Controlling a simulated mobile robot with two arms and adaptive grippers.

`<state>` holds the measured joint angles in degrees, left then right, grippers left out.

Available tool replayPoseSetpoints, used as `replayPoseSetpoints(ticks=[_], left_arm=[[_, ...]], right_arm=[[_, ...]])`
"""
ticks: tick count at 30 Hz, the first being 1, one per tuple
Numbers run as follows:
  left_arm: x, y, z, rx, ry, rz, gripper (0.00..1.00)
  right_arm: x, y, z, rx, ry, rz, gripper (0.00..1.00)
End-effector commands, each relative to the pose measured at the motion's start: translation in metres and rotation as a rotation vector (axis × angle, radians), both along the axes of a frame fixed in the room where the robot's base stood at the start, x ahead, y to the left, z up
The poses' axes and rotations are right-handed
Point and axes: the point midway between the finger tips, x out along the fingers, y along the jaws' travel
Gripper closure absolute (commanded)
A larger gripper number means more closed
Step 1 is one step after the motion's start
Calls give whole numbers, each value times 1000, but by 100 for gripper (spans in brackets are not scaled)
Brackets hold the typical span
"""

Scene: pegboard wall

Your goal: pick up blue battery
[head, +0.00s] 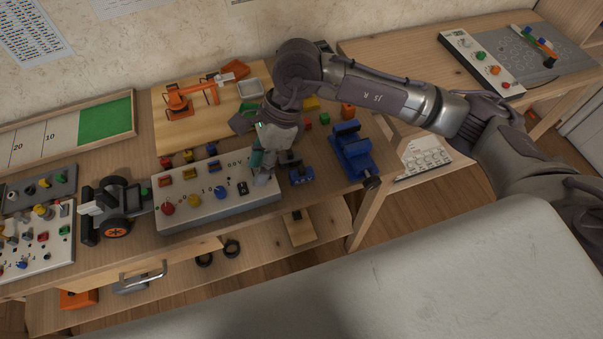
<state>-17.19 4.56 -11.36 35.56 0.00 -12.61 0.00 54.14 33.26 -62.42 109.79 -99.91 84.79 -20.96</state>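A small blue block with dark parts (301,175), which looks like the blue battery, lies on the wooden workbench (330,196) just right of the control panel. It is small in view and partly overlapped by dark parts near my gripper. My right gripper (270,168) points down over the right end of the panel, just left of the blue block. Its fingers are small and bunched against the panel, so I cannot tell how far apart they are. No hold on the blue block is visible. My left gripper is not in the head view.
The control panel (190,214) with coloured knobs stands left of my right gripper. A blue vise (352,158) stands to the right near the bench edge. Small coloured blocks and an orange model arm (180,101) are behind. A wheeled black model (113,210) stands left.

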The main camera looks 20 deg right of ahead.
Motion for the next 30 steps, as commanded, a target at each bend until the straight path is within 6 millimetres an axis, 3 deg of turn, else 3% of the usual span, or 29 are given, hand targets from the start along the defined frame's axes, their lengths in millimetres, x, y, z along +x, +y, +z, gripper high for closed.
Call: replayPoseSetpoints(ticks=[1,3,6,8,21,30], left_arm=[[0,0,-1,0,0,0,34],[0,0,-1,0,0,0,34],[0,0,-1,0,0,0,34],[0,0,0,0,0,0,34],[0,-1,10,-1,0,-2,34],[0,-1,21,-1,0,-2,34]], right_arm=[[14,-26,-2,-119,-47,8,62],[27,-56,-3,-257,-89,13,62],[38,-84,0,-379,-121,11,62],[41,-93,-2,-417,-127,9,62],[41,-96,-75,-431,-127,10,62],[39,-96,-100,-430,-124,11,62]])
